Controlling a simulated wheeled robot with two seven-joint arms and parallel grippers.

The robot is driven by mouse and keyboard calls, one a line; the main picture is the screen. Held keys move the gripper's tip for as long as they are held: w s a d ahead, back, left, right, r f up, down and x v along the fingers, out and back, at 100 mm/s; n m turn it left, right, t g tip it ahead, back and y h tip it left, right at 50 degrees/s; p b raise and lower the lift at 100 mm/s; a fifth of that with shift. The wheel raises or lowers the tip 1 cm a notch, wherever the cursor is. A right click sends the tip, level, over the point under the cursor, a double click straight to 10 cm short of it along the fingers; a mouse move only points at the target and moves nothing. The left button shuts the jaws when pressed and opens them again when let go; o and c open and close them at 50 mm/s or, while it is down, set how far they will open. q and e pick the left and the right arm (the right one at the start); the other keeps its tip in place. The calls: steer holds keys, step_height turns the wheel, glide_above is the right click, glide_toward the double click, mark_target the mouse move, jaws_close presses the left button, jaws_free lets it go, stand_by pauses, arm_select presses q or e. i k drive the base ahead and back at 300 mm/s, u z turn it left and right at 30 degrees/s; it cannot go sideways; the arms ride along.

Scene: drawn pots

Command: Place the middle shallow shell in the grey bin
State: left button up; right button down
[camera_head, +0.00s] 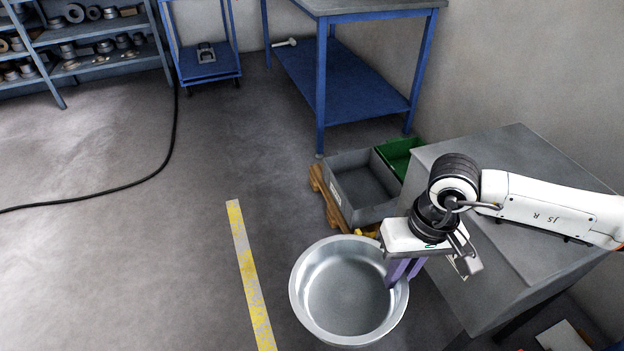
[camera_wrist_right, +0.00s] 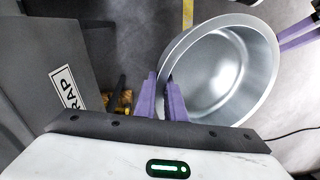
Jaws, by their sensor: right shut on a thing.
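The shallow shell (camera_head: 346,300) is a wide, round, silvery metal pan, open side up, low in the head view. It also shows in the right wrist view (camera_wrist_right: 218,78). My right gripper (camera_head: 393,284) is shut on its right-hand rim, with a purple finger on each side of the wall in the wrist view (camera_wrist_right: 170,95). My left gripper (camera_wrist_right: 282,42) shows only by its purple fingers at the shell's opposite rim; its grip is unclear. The grey bin (camera_head: 370,215) stands behind the shell and looks empty.
The grey bin is on a wooden pallet (camera_head: 327,198), beside a green bin (camera_head: 398,160). A grey cabinet (camera_head: 500,190) stands close on the right under my right arm. A blue workbench (camera_head: 340,90) is behind. The floor left of the yellow line (camera_head: 246,265) is mostly clear, except a black cable (camera_head: 130,184).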

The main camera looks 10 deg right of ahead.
mark_target(361, 194)
steer(key=u, duration=0.5)
steer(key=i, duration=3.55)
steer(key=z, duration=1.9)
steer(key=i, duration=0.75)
steer(key=z, duration=0.7)
